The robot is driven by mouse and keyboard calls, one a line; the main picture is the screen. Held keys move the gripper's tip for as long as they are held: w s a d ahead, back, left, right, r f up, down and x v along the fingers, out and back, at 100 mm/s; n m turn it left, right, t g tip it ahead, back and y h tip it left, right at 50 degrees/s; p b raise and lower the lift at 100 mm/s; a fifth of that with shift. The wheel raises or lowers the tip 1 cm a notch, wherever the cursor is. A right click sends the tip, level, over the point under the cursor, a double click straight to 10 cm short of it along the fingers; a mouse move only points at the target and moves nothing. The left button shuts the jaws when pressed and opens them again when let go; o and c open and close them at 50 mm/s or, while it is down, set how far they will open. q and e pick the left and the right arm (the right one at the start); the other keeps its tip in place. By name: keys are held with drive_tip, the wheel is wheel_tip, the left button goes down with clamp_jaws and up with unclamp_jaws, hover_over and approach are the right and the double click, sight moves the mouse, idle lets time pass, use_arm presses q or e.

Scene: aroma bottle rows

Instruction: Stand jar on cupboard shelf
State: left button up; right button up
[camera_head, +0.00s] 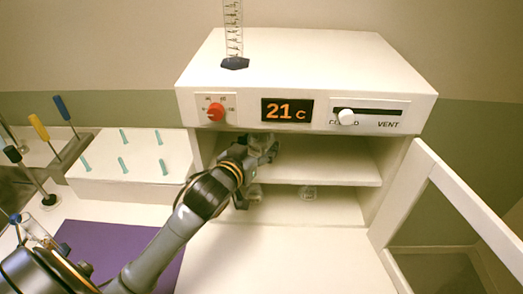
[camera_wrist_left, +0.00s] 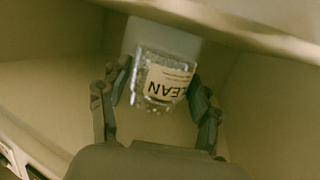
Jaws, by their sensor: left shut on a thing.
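In the head view my left gripper (camera_head: 266,152) reaches into the open cupboard (camera_head: 411,150), at the left part of the upper shelf (camera_head: 330,165). The gripper mostly hides the jar there. I cannot tell whether the jar touches the shelf. My right gripper is not in view.
The cupboard door (camera_head: 465,205) stands open at the right. The upper shelf is clear right of my gripper. A white block with several teal pegs (camera_head: 123,165) and a purple mat (camera_head: 95,245) lie left.

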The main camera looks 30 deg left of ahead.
sight(261, 153)
use_arm(q)
drive_tip(key=shift+x, duration=0.95)
wheel_tip(261, 153, down, 3)
drive_tip(key=shift+s+r+p, duration=0.1)
drive_tip(key=shift+r+p, duration=0.15)
drive_tip(key=shift+p, duration=0.25)
drive_tip(key=shift+f, duration=0.3)
drive_tip(key=shift+f, duration=0.15)
drive_tip(key=o, duration=1.2)
